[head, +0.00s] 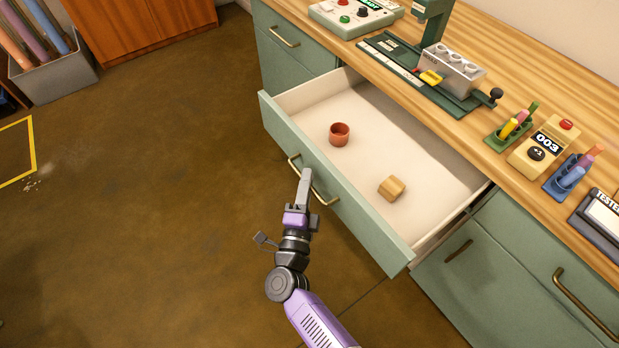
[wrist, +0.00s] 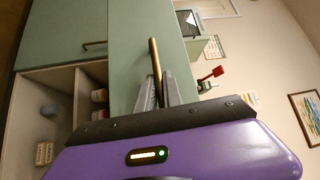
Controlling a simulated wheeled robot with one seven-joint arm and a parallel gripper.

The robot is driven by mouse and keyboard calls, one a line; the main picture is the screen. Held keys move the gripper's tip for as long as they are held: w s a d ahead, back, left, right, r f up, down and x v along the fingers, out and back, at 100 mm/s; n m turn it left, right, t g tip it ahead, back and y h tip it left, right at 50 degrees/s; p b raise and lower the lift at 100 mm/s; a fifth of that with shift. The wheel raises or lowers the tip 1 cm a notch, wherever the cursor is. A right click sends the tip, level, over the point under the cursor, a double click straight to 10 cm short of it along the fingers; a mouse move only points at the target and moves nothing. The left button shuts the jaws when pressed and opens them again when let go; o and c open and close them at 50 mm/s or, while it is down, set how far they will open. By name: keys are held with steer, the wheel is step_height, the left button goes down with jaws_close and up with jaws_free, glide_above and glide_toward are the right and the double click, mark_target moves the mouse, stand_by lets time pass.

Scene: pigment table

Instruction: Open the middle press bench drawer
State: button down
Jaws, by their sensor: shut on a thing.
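The middle press bench drawer (head: 349,206) stands pulled well out of the green bench in the head view, its pale inside showing. A reddish-brown cup (head: 340,134) and a small wooden block (head: 391,188) sit in it, apart from each other. My gripper (head: 305,180) is at the brass handle (head: 323,196) on the drawer front, fingers shut on the bar. In the wrist view the handle (wrist: 154,58) rises from between the two fingers (wrist: 161,93). The finger contact itself is partly hidden.
The wooden benchtop (head: 540,75) above carries a press (head: 430,70), a control box (head: 355,15), pen holders and a 003 counter (head: 543,142). A closed drawer (head: 290,48) and a cabinet door (head: 510,280) flank the open drawer. The brown floor (head: 150,200) before it is clear.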

steer(key=shift+f, duration=0.1)
steer(key=c, duration=1.8)
jaws_free()
steer(key=v, duration=0.7)
steer(key=shift+s, duration=0.45)
